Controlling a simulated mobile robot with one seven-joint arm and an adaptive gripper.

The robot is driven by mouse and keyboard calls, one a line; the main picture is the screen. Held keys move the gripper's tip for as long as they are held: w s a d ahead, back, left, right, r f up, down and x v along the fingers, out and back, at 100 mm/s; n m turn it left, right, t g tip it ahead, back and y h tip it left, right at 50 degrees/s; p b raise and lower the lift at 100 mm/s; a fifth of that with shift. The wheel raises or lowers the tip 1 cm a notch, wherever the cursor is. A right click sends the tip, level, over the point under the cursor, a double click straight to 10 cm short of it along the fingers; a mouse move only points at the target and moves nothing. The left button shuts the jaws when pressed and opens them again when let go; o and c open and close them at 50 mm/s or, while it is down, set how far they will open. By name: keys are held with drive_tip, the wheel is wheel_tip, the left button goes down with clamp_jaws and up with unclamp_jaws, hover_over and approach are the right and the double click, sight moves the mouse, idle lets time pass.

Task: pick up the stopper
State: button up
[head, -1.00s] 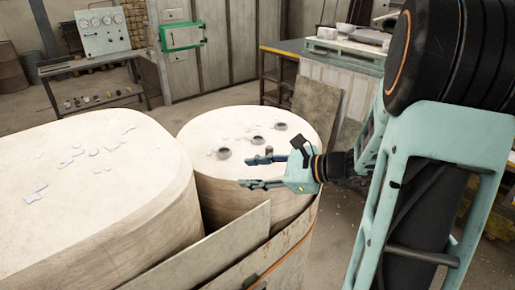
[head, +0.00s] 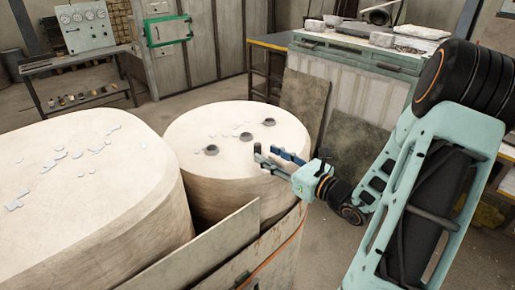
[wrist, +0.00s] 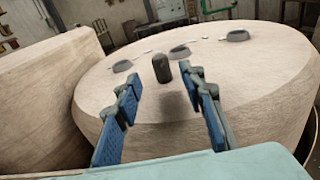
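The stopper is a small dark cylinder standing upright on the pale round top of the right block (head: 190,115). In the wrist view the stopper (wrist: 161,68) shows just beyond and between my fingertips. In the head view the stopper (head: 257,148) is small and close to my fingertips, partly overlapped by them. My gripper (head: 266,154) is open and empty, reaching in from the right over the block's near edge. In the wrist view my gripper (wrist: 162,82) has its two blue-padded fingers spread wide, with a clear gap between them.
Several dark ring-shaped cups, one at the left (head: 211,150), sit on the same top behind the stopper. A larger pale block (head: 90,215) with thin flakes stands at the left. Boards (head: 200,250) lean in front. A cluttered bench (head: 355,50) stands behind.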

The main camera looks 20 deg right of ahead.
sight(260, 147)
drive_tip(key=shift+w+a+r, duration=0.15)
drive_tip(key=shift+w+a, duration=0.05)
drive_tip(key=shift+w, duration=0.4)
drive_tip(key=p+x, duration=0.1)
drive_tip(key=x, duration=0.3)
drive_tip(key=shift+w+r, duration=0.2)
drive_tip(key=shift+w, duration=0.05)
clamp_jaws()
